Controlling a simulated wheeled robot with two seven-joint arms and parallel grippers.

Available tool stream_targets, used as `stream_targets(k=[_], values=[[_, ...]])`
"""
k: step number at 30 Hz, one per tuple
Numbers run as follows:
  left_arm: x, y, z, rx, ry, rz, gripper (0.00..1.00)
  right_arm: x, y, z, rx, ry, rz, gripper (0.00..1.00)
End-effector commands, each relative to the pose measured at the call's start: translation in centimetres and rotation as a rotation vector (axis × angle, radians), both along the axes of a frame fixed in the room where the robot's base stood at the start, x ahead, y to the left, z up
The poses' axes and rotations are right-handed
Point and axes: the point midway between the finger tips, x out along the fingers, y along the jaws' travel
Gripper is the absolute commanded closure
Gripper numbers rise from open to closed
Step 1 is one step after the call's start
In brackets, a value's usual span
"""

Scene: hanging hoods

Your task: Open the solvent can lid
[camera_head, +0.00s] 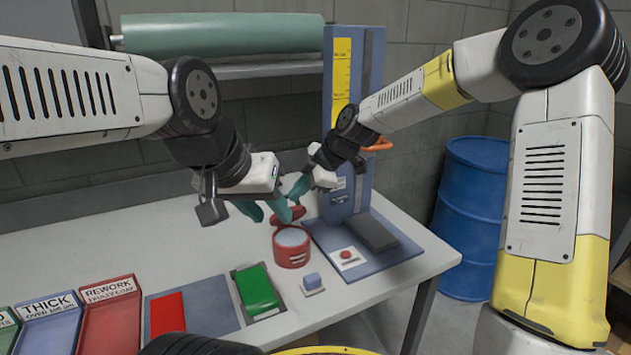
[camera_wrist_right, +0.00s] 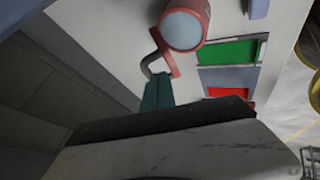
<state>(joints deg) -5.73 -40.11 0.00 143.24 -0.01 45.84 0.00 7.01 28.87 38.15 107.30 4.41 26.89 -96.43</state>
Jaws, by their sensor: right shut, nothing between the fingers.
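The red solvent can (camera_head: 292,252) stands upright on the table, and its pale round opening faces up. Its red lid (camera_head: 297,214) is swung up behind the opening and stands raised from the rim. The right wrist view shows the can (camera_wrist_right: 205,12), with the lid (camera_wrist_right: 164,52) edge-on beside the pale opening and a dark curved bar by it. My right gripper (camera_head: 298,188) is shut and empty just above and behind the lid; its teal fingers (camera_wrist_right: 157,93) end close to the dark bar. My left gripper (camera_head: 268,214) is open and empty, left of the lid, partly covering it.
A blue stand (camera_head: 360,243) with a red button is right of the can. A green pad (camera_head: 257,289) in a tray and a small blue-white block (camera_head: 312,282) lie in front. Labelled bins (camera_head: 108,310) are at left. A blue barrel (camera_head: 470,215) stands beyond the table.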

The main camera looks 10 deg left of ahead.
Motion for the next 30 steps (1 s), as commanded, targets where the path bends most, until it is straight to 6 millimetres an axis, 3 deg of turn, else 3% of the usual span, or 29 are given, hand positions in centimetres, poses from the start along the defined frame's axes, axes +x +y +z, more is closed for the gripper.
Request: stream_targets(k=[8, 22, 30], values=[[0.0, 0.0, 0.0, 0.000, 0.000, 0.000, 0.64, 0.4, 1.2, -1.6, -0.001, -0.002, 0.000, 1.00], [0.0, 0.0, 0.0, 0.000, 0.000, 0.000, 0.64, 0.6, 1.3, -1.4, -0.011, 0.014, 0.000, 1.00], [0.0, 0.0, 0.0, 0.000, 0.000, 0.000, 0.64, 2.0, 2.3, -0.8, -0.081, 0.117, 0.002, 1.00]])
